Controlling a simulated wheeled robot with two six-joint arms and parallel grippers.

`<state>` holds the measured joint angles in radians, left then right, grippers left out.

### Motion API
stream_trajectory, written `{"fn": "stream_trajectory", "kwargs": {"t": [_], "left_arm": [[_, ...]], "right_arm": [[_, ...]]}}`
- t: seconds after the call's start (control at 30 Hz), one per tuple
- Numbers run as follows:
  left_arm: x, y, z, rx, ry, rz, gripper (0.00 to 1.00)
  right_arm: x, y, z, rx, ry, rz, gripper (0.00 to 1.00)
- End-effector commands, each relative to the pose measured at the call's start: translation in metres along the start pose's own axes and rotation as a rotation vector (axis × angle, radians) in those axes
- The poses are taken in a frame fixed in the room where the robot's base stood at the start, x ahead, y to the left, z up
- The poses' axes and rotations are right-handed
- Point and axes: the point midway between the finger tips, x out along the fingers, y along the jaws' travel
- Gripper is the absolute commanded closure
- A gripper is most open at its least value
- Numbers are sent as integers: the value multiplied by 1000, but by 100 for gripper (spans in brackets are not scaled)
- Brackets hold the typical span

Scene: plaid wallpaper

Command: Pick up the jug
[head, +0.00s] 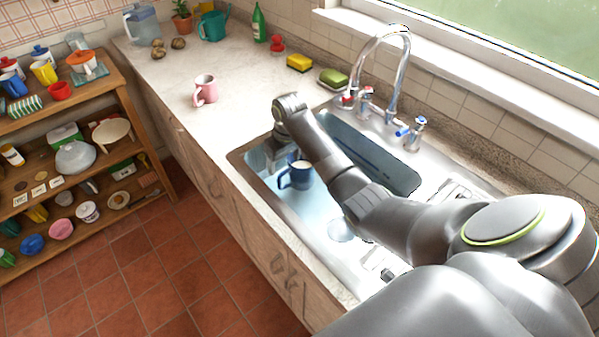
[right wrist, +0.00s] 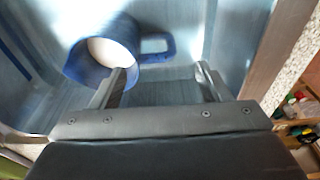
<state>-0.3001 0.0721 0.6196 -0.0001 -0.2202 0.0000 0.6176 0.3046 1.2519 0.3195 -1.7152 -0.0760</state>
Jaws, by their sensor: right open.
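A blue jug-like mug (head: 296,176) with a pale inside stands in the sink. In the right wrist view, the mug (right wrist: 78,66) is at the upper left with its handle pointing right. My right gripper (head: 279,152) is low over the sink, just to the left of the mug in the head view. In the right wrist view, the gripper (right wrist: 160,76) is open, with the mug's handle ahead between the fingertips; contact cannot be told. A translucent blue jug (head: 142,27) and a teal jug (head: 212,26) stand at the back of the counter. My left gripper is not in view.
The metal sink (head: 238,158) has a tall tap (head: 405,60) behind it. A pink mug (head: 205,90), yellow sponge (head: 299,62) and green sponge (head: 333,78) are on the counter. A crowded shelf (head: 120,88) stands left. The counter's middle is mostly clear.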

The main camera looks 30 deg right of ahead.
Motion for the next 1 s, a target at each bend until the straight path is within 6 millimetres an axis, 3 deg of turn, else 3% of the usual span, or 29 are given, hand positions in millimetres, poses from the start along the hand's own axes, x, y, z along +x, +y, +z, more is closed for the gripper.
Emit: {"fn": "stream_trajectory", "kwargs": {"t": [0.47,0.77,1.0], "left_arm": [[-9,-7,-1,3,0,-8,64],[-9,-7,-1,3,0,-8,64],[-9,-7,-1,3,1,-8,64]], "right_arm": [[48,0,1,1,-2,-1,30],[53,0,1,0,0,0,30],[53,0,1,0,0,0,59]]}}
